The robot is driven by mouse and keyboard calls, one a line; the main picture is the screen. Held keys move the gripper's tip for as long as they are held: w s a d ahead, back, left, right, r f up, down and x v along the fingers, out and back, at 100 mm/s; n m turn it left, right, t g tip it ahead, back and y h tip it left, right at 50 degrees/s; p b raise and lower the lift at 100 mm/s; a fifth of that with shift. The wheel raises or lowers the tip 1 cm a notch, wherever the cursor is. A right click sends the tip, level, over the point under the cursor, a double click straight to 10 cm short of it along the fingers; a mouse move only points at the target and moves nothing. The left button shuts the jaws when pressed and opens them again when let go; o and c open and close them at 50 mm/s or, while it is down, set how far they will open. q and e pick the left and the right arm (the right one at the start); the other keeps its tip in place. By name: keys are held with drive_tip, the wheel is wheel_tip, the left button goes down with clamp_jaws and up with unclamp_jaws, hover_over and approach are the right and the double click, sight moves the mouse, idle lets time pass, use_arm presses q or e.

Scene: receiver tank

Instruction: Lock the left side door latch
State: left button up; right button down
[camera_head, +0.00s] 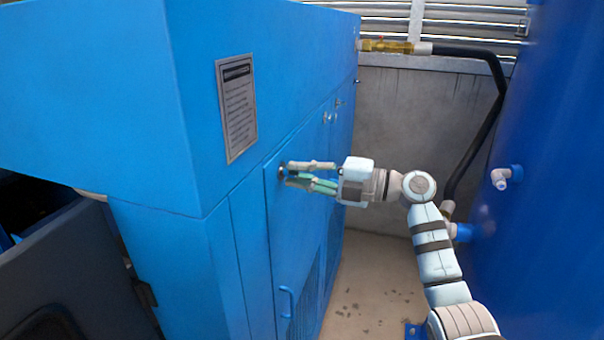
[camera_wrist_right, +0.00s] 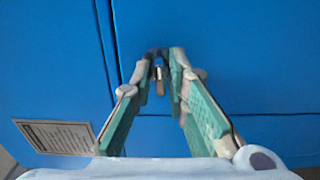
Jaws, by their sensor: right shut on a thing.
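The blue side door (camera_head: 291,235) is flush in the long side of the blue cabinet. Its latch (camera_head: 282,171) is a small dark piece near the door's upper near corner. My right gripper (camera_head: 289,174) reaches it from the right, fingertips at the door face. In the right wrist view, the latch (camera_wrist_right: 159,76) shows as a dark mount with a small metallic piece between the green-padded fingers (camera_wrist_right: 160,62). The fingertips are closed in on it and partly hide it. Whether the latch is turned cannot be told. My left gripper is not in view.
A blue handle (camera_head: 286,303) is low on the door. Two small latches (camera_head: 327,117) sit farther along the cabinet. A label plate (camera_head: 237,107) is above the door. A large blue tank (camera_head: 555,200) with a pipe stub (camera_head: 500,177) bounds the narrow aisle on the right.

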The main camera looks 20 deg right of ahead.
idle(0.5)
drive_tip(key=c, duration=1.7)
unclamp_jaws()
drive_tip(key=shift+d, duration=0.1)
drive_tip(key=shift+s+d, duration=0.1)
drive_tip(key=shift+d, duration=0.1)
drive_tip(key=v, duration=1.1)
drive_tip(key=shift+s+d, duration=0.2)
drive_tip(key=shift+a, duration=0.1)
